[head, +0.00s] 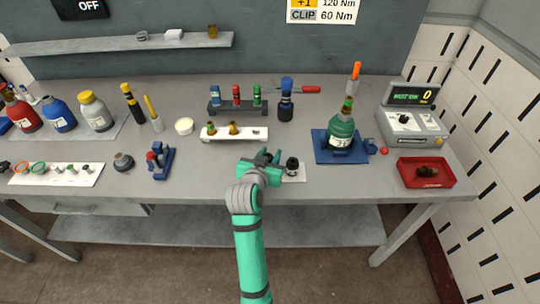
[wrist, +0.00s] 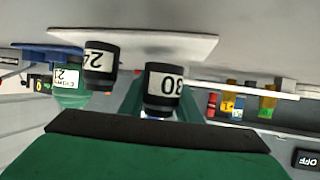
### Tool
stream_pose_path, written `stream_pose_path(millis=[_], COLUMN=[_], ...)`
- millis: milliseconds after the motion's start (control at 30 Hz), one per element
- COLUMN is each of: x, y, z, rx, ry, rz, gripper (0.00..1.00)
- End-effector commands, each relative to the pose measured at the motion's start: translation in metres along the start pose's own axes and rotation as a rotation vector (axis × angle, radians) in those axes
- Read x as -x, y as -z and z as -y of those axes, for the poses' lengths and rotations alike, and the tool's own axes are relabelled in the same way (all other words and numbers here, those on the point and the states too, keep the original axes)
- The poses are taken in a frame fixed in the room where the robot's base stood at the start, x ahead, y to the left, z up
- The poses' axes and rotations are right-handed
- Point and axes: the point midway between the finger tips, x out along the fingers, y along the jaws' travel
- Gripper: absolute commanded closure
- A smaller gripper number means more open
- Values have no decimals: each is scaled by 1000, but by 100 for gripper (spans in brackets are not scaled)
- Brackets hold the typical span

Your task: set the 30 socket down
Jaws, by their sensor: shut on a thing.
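My gripper (head: 264,158) is low over the middle front of the bench, at the left edge of a small white mat (head: 299,178). In the wrist view, which is upside down, the black 30 socket (wrist: 163,88) with its white label is between the green fingers. My gripper is shut on it. The socket is at the mat (wrist: 150,44); I cannot tell whether it touches. In the head view the gripper hides it. The black 24 socket (head: 292,165) stands on the mat beside it, and also shows in the wrist view (wrist: 100,66).
A blue tray (head: 322,154) with a green bottle (head: 341,131) is to the right, near a counter box (head: 411,125) and a red tray (head: 447,172). A white strip (head: 255,133) with small parts and a dark rack (head: 216,109) lie behind.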

Motion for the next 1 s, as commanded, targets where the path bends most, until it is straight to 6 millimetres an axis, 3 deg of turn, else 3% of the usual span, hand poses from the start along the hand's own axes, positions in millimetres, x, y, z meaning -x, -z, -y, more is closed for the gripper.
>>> stream_pose_path(millis=[100, 533, 567, 600, 1000], x=[-4, -6, -6, -6, -2], y=[-11, -16, -16, -16, -13], z=[0, 2, 2, 4, 5], rx=[1, 1, 1, 2, 3], ry=[0, 2, 3, 5, 8], rz=[0, 0, 0, 0, -1], gripper=[95, 95, 63, 53, 51])
